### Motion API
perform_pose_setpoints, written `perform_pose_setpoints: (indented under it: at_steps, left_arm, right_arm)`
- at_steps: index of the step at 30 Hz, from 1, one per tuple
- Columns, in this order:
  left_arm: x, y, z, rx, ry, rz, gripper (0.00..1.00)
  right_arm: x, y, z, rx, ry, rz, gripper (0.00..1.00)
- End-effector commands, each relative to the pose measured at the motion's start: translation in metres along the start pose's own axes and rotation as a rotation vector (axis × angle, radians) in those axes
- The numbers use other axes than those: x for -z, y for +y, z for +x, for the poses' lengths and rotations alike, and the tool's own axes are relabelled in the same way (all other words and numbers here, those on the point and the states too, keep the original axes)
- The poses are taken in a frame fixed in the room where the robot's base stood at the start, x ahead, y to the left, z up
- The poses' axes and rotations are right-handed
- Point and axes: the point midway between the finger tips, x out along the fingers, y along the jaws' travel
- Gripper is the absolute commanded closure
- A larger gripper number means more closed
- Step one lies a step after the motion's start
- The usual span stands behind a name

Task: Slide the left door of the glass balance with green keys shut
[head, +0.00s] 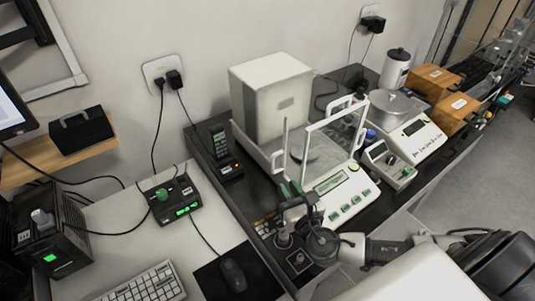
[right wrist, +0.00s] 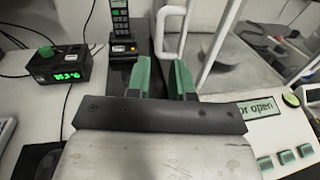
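The glass balance with green keys (head: 345,194) stands in the middle of the head view, with a tall pale housing (head: 272,92) behind its weighing chamber. Its display (right wrist: 258,108) reads "or open" at the part that shows in the right wrist view. A white loop handle (right wrist: 171,32) is at the chamber's left side; I take it as the left door's, but the pane is hard to make out. My right gripper (right wrist: 161,80) is open, its green fingers apart, and the handle lies just beyond the fingertips. I cannot tell whether they touch. My left gripper is not in view.
A black handset in a cradle (head: 224,152) stands left of the balance, and a small black box with green digits (head: 172,198) is further left. A small grey device (head: 389,163) and another balance (head: 413,135) are close on the right. A mouse (head: 233,274) lies in front.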

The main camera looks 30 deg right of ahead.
Motion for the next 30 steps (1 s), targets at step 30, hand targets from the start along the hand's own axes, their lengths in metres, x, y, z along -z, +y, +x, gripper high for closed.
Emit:
perform_pose_setpoints:
  at_steps: [30]
  left_arm:
    - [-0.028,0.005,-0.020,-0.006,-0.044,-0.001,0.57]
  right_arm:
    - [0.000,0.000,0.102,0.003,0.002,0.008,0.83]
